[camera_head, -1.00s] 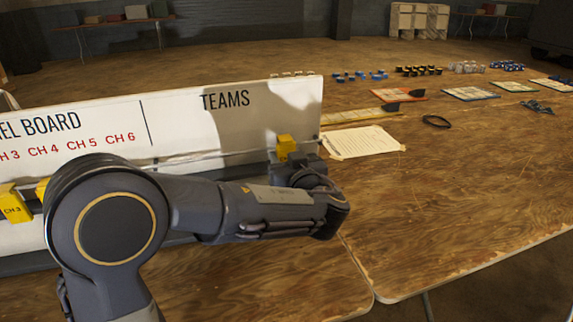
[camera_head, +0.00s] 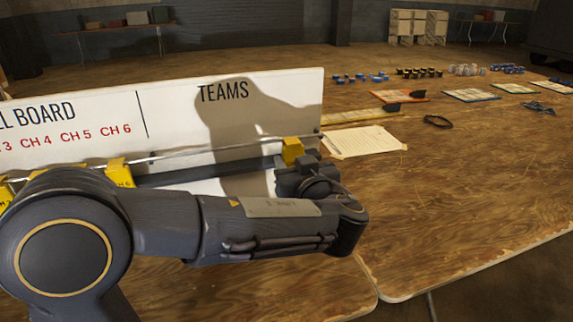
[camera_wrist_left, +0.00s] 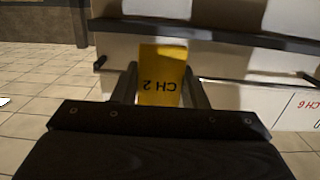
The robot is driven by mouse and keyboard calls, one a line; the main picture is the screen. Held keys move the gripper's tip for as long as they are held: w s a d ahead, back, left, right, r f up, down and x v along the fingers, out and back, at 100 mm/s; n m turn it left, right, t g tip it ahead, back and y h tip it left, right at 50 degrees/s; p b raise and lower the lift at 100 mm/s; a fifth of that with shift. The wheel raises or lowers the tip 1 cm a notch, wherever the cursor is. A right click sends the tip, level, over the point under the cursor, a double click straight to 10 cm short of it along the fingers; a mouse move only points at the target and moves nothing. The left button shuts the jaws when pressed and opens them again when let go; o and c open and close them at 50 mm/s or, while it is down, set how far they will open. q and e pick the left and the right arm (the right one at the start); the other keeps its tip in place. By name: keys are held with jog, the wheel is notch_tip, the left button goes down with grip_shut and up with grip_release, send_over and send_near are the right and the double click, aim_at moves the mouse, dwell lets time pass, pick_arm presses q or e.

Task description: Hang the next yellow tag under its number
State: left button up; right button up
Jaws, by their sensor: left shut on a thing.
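My left gripper (camera_wrist_left: 160,88) is shut on a yellow tag (camera_wrist_left: 162,75), which reads CH 2 upside down in the left wrist view. In the head view the held tag (camera_head: 292,151) is at the right end of the white board (camera_head: 180,120), in front of the rail below TEAMS; I cannot tell whether it touches the rail. My left gripper also shows there (camera_head: 300,172), with its fingertips partly hidden. A yellow CH 6 tag (camera_head: 119,173) hangs under the red CH 6 label. More yellow tags (camera_head: 75,171) show to its left, partly hidden by my arm. My right gripper is out of view.
A paper sheet (camera_head: 362,141) lies just right of the board. Several coloured mats, small parts and a black cable loop (camera_head: 437,121) lie farther back. The wooden table (camera_head: 470,190) is clear at the right front.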

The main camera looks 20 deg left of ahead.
pick_arm(q)
jog(key=shift+f+b+v, duration=0.1)
jog(key=shift+b+v, duration=0.65)
jog(key=shift+v, duration=0.55)
jog(key=shift+f+b+v, duration=0.15)
jog(key=shift+b+v, duration=0.55)
jog(key=shift+v, duration=0.6)
